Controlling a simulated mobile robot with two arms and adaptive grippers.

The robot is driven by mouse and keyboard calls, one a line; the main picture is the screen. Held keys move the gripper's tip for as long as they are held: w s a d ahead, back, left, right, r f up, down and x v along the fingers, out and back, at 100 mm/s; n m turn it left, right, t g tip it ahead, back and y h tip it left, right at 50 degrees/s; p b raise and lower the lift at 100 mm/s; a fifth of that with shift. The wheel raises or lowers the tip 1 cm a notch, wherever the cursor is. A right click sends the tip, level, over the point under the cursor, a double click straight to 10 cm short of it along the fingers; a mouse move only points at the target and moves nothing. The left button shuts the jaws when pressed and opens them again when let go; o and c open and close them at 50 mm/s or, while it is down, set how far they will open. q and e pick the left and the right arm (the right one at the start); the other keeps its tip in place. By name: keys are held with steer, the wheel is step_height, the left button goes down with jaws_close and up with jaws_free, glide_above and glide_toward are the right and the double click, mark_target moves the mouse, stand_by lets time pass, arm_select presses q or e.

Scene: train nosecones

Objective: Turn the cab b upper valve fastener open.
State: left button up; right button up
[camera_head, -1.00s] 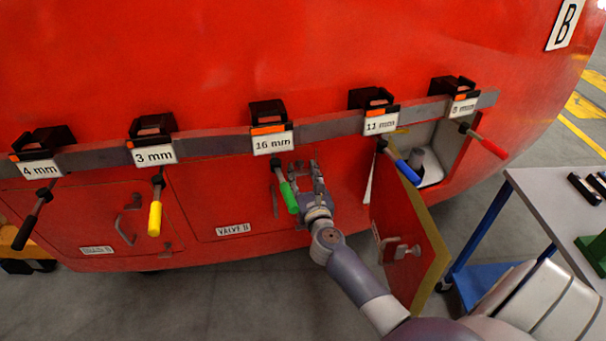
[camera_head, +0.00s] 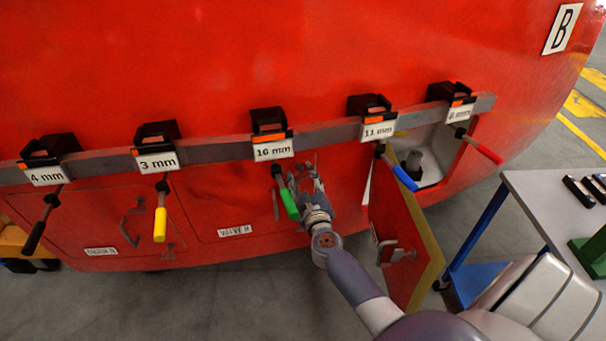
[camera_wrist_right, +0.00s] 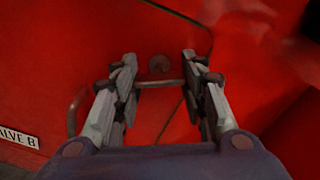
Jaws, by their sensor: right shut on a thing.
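The red hatch panel labelled VALVE B (camera_head: 205,205) is closed on the red nosecone. My right gripper (camera_head: 304,166) is at its upper right corner, partly behind the green-handled tool. In the right wrist view my gripper (camera_wrist_right: 160,68) has its two fingers on either side of a small fastener (camera_wrist_right: 160,83). The fingers are shut on the bar's ends. The fastener itself is hard to make out in the head view. My left gripper is not in view.
A grey rail (camera_head: 210,150) carries several hanging tools, including a green-handled one (camera_head: 290,206) and a blue-handled one (camera_head: 405,179). An open hatch door (camera_head: 405,245) hangs right of my arm. A grey table (camera_head: 545,195) stands at the right.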

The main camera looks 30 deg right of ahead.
steer(key=n+p, duration=0.1)
steer(key=n, duration=0.2)
steer(key=shift+r+n+p, duration=0.15)
steer(key=shift+n+p, duration=0.2)
steer(key=shift+n, duration=0.05)
steer(key=n+p, duration=0.1)
steer(key=n, duration=0.2)
steer(key=shift+n, duration=0.3)
steer(key=n+p, duration=0.2)
steer(key=n, duration=0.3)
steer(key=shift+n, duration=0.3)
steer(key=o, duration=1.1)
steer(key=v, duration=1.2)
